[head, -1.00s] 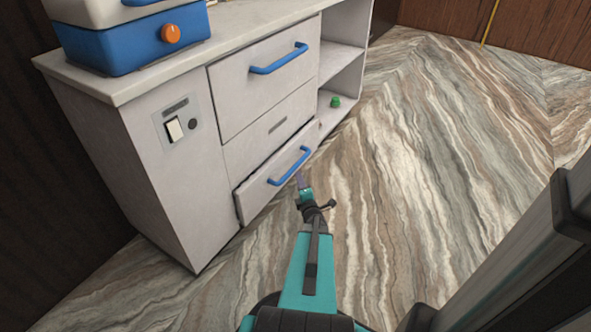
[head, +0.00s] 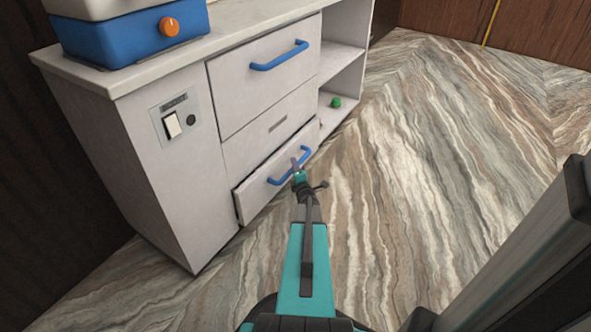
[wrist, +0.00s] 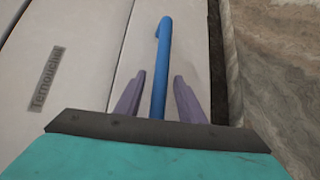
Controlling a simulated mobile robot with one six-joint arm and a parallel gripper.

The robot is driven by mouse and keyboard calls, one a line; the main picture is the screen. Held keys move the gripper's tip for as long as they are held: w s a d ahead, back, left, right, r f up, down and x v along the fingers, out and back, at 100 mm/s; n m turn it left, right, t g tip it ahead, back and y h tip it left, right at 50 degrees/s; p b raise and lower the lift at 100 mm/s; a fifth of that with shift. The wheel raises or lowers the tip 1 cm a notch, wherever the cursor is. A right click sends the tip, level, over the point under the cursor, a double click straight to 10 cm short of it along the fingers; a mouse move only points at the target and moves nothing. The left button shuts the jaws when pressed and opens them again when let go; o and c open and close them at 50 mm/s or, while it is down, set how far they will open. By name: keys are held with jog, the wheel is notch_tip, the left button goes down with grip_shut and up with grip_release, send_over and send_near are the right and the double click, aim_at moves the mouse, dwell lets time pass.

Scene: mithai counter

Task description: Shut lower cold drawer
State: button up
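The lower drawer (head: 252,202) is a pale front at the bottom of the counter, with a blue bar handle (head: 276,182). It stands slightly ajar, with a dark gap along its left edge in the head view. My gripper (head: 295,164) is at the right part of this handle. In the wrist view my gripper (wrist: 158,77) is open, with one purple finger on each side of the blue handle (wrist: 161,65). Gaps show between both fingers and the bar. The drawer front (wrist: 190,45) lies behind the fingers.
Above are a middle panel (head: 250,135) with a label and an upper drawer (head: 235,95) with a blue handle, which looks shut. A green object (head: 336,102) sits on the open shelf at right. A blue box (head: 135,40) stands on the countertop. The marbled floor (head: 440,140) is clear at right.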

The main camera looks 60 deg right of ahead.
jog(key=shift+w+d, duration=0.15)
jog(key=shift+w, duration=0.05)
grip_shut()
jog(key=shift+w+d, duration=0.1)
jog(key=shift+d, duration=0.05)
dwell(0.3)
